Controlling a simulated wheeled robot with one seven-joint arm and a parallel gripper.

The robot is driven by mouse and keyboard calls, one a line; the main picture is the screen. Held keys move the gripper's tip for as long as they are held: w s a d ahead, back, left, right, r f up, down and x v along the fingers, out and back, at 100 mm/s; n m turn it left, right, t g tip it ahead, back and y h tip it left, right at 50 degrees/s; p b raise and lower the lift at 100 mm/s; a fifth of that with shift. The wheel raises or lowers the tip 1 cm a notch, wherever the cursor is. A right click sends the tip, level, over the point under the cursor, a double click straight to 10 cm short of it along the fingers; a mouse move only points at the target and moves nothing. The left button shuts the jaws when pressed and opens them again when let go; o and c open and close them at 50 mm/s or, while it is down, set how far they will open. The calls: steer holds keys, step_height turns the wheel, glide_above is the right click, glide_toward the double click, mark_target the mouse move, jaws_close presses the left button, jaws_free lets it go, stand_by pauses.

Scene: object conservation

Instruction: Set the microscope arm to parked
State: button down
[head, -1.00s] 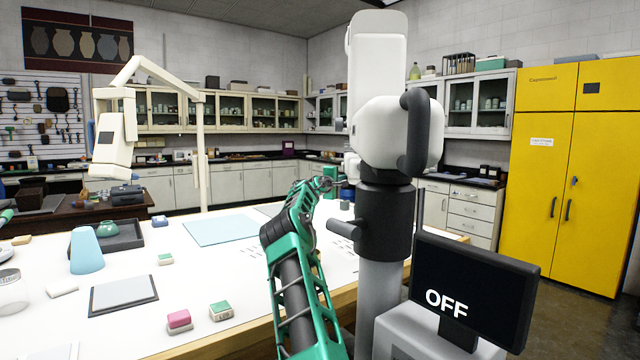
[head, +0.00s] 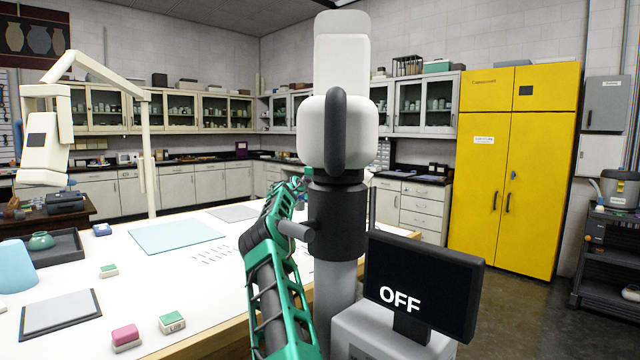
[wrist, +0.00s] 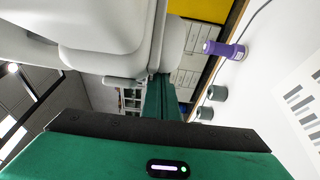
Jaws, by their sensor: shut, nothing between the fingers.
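What looks like the microscope stands in front of me: a white head (head: 357,130) with a curved dark handle (head: 336,130), on a black collar (head: 338,222) and grey column. The handle faces me, in front of the head. A dark peg (head: 294,230) sticks out left from the collar. A screen (head: 420,285) on its base reads "OFF". My gripper (head: 296,188) is left of the collar, partly hidden behind my arm and the peg. In the wrist view, my gripper (wrist: 160,98) is shut and empty, beside a white rounded surface (wrist: 110,40). I cannot tell whether it touches.
The white table (head: 190,275) holds a blue mat (head: 175,237), small blocks, a grey pad (head: 60,312) and a dark tray (head: 62,250). A jointed white arm (head: 105,72) rises at the left. A yellow cabinet (head: 510,190) stands behind right, with open floor before it.

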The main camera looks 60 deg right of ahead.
steer(key=shift+s+d, duration=0.25)
steer(key=shift+s, duration=0.55)
steer(key=w+a, duration=0.1)
steer(key=a, duration=1)
steer(key=shift+w+a, duration=0.15)
steer(key=shift+w, duration=0.25)
steer(key=d, duration=0.8)
steer(key=shift+s+d, duration=0.15)
steer(key=shift+s, duration=0.2)
